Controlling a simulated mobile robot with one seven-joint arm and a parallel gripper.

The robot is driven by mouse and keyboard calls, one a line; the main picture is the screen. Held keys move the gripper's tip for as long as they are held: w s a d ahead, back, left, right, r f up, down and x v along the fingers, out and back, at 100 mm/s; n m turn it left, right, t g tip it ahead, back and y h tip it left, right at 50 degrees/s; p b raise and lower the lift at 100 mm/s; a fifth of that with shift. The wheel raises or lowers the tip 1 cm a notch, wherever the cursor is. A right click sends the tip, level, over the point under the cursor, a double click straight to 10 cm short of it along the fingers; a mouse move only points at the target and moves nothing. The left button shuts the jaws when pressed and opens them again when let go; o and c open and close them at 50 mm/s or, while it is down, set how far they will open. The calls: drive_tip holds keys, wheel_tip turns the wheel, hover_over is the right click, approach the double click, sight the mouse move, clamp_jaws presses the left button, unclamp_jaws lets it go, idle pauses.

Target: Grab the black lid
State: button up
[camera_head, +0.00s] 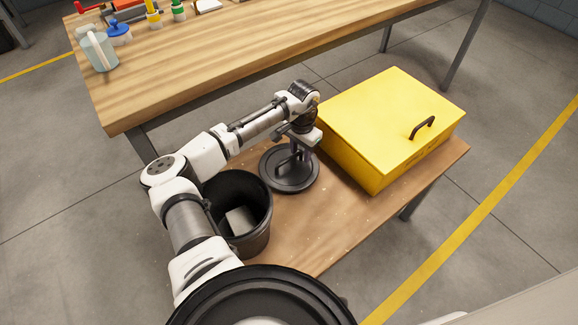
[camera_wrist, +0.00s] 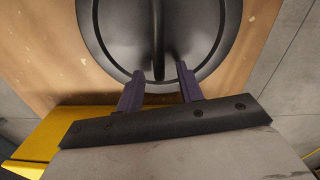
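The black lid (camera_head: 284,184) is round with a raised bar handle. It lies flat on the small wooden table, between the black bucket and the yellow box. In the wrist view the lid (camera_wrist: 205,25) fills the upper middle, and its handle (camera_wrist: 157,35) runs up and down the picture. My gripper (camera_head: 299,148) points down over the lid. In the wrist view my gripper (camera_wrist: 160,73) is open, with its two dark fingers apart, one to each side of the handle's line. I cannot tell how high the fingertips are above the lid. Part of the handle is hidden by my gripper in the head view.
A black bucket (camera_head: 261,232) with a grey block (camera_head: 239,221) inside stands left of the lid. A yellow box (camera_head: 385,120) with a dark handle stands close on the right. The small table (camera_head: 318,238) is bare in front. A larger workbench (camera_head: 230,65) with several items is behind.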

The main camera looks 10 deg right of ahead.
clamp_jaws()
drive_tip(key=shift+r, duration=0.1)
